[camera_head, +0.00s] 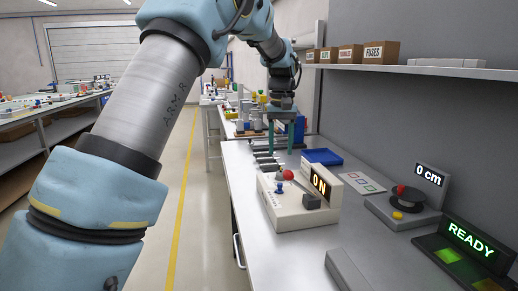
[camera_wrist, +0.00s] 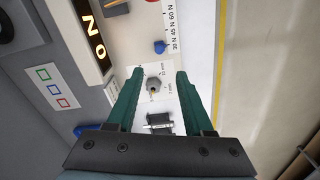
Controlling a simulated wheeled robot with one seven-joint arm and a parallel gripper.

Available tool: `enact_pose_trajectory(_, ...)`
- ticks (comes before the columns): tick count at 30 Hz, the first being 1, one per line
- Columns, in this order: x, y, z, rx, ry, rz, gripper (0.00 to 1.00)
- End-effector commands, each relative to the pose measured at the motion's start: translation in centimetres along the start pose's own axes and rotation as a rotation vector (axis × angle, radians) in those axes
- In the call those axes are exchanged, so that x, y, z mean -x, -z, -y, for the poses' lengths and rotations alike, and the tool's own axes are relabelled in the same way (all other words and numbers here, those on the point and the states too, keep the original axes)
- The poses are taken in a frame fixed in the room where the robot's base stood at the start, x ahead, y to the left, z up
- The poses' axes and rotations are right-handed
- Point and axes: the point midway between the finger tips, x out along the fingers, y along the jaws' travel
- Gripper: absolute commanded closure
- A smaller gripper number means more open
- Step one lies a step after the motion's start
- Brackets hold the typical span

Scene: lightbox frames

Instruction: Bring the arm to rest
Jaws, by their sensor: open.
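My gripper (camera_head: 281,150) hangs from my raised arm above the far part of the grey bench, fingers pointing down. In the wrist view my gripper (camera_wrist: 160,74) shows two green fingers, spread apart with nothing held between them. Below the gap lie a small grey hex piece (camera_wrist: 153,84) on a white marked strip and a dark-ended metal cylinder (camera_wrist: 159,123). The fingers appear above these parts; their exact height is hard to tell.
A beige device (camera_head: 296,214) with an ON display (camera_head: 321,187) and red knob (camera_head: 288,174) stands nearer on the bench (camera_head: 262,262). A blue tray (camera_head: 322,157), spool device (camera_head: 403,197) and READY panel (camera_head: 470,240) lie right. A shelf with boxes (camera_head: 375,52) overhangs.

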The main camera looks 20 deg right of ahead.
Motion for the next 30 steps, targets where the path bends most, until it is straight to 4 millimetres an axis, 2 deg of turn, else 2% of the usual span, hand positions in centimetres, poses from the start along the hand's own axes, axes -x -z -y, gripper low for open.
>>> enact_pose_trajectory(5,-0.1,-0.1,1.0,0.009,-0.001,-0.002,0.48)
enact_pose_trajectory(8,-0.7,-0.7,4.3,0.037,-0.005,-0.009,0.48)
enact_pose_trajectory(11,-1.8,-2.5,9.6,0.081,-0.012,-0.022,0.48)
enact_pose_trajectory(15,-3.8,-7.2,17.5,0.146,-0.017,-0.053,0.48)
enact_pose_trajectory(18,-5.4,-11.7,22.1,0.187,-0.015,-0.076,0.48)
enact_pose_trajectory(21,-7.0,-16.7,25.5,0.224,-0.008,-0.097,0.48)
enact_pose_trajectory(24,-8.3,-21.2,27.6,0.251,0.001,-0.116,0.48)
enact_pose_trajectory(27,-9.3,-24.7,28.7,0.271,0.009,-0.128,0.48)
enact_pose_trajectory(30,-10.0,-26.7,29.2,0.282,0.014,-0.135,0.48)
